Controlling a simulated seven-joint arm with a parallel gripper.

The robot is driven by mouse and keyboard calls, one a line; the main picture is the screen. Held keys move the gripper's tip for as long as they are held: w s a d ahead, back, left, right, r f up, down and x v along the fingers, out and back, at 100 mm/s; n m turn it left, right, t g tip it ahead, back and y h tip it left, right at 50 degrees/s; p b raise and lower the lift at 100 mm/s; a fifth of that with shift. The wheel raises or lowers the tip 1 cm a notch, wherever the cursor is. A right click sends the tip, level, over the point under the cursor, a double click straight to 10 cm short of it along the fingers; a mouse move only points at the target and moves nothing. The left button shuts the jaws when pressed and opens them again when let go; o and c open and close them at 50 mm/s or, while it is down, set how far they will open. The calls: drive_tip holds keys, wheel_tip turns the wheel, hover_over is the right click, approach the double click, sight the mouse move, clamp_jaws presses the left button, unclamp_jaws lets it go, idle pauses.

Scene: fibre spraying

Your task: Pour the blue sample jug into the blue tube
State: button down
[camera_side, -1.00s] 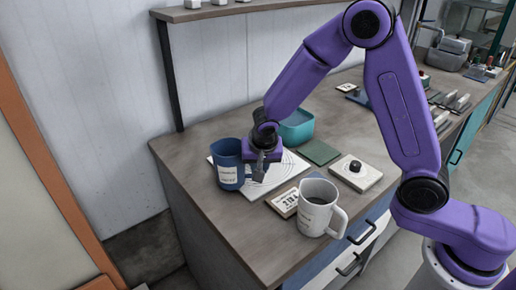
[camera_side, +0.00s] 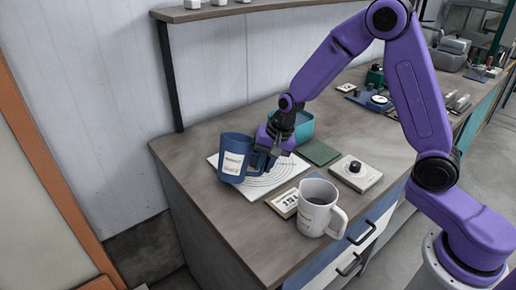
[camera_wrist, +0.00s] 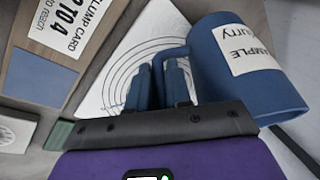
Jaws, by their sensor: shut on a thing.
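The blue sample jug (camera_side: 229,172) is over the left part of a white sheet with concentric rings (camera_side: 268,184). The jug's inside is hidden. I cannot make out a separate blue tube in either view.
A white jug (camera_side: 315,218) stands near the front edge beside a wood-framed card (camera_side: 284,203). A teal tub (camera_side: 305,129) is behind my gripper. A green mat (camera_side: 319,152) and a white block with a black knob (camera_side: 356,177) lie to the right. The counter's front-left is clear.

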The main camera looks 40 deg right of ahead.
drive_tip(key=shift+w+d+f+y, duration=0.15)
drive_tip(key=shift+d+y, duration=0.15)
drive_tip(key=shift+y, duration=0.3)
drive_tip(key=shift+w+d+f+y, duration=0.15)
drive_tip(key=shift+d+y, duration=0.1)
drive_tip(key=shift+y, duration=0.35)
drive_tip(key=shift+d+f+g+y+b, duration=0.1)
drive_tip(key=shift+f+g+y+b, duration=0.1)
drive_tip(key=shift+y+b, duration=0.45)
drive_tip(key=shift+f+g+y+b, duration=0.1)
drive_tip(key=shift+g+y+b, duration=0.1)
drive_tip(key=shift+y+b, duration=0.4)
drive_tip(key=shift+s+a+f+y+b, duration=0.1)
drive_tip(key=shift+s+a+y+b, duration=0.1)
drive_tip(key=shift+y+b, duration=0.6)
idle(0.7)
drive_tip(key=shift+a+r+y+b, duration=0.15)
drive_tip(key=shift+r+y+b, duration=0.35)
drive_tip(key=shift+y+b, duration=0.85)
idle(0.5)
drive_tip(key=shift+r+b, duration=0.2)
drive_tip(key=shift+b, duration=0.1)
idle(0.5)
drive_tip(key=shift+n, duration=0.4)
